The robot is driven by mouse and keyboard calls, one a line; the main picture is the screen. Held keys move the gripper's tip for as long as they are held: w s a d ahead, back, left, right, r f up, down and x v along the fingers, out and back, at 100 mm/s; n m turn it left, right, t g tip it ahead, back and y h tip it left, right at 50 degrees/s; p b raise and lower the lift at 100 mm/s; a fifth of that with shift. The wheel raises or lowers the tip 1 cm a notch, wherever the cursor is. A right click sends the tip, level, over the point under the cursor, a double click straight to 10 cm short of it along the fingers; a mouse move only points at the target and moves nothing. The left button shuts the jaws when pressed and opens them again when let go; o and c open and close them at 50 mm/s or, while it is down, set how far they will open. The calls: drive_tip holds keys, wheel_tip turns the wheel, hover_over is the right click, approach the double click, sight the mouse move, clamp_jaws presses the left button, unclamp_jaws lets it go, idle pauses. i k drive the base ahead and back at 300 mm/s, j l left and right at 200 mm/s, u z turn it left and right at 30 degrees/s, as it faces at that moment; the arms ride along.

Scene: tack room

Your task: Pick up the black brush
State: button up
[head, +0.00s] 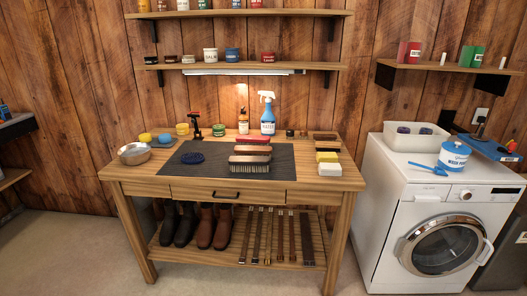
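Several brushes lie in a column on the dark mat (215,178) on the wooden workbench. The farthest has a red top (252,140). My gripper is not in view.
A blue spray bottle (268,115) and an amber bottle (243,122) stand behind the brushes. Yellow and white blocks (329,168) are to the right, a metal bowl (134,153) to the left. A washing machine (430,220) stands right of the bench. The floor in front is clear.

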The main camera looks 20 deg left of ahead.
sight(259, 164)
drive_tip(key=i+l+u, duration=0.1)
drive_tip(key=i+u, duration=0.25)
drive_tip(key=i, duration=0.15)
drive_tip(key=i+l+u, duration=0.2)
drive_tip(key=i+u, duration=0.2)
drive_tip(key=i+l+u, duration=0.35)
drive_tip(key=i+l, duration=0.05)
drive_tip(key=i, duration=0.15)
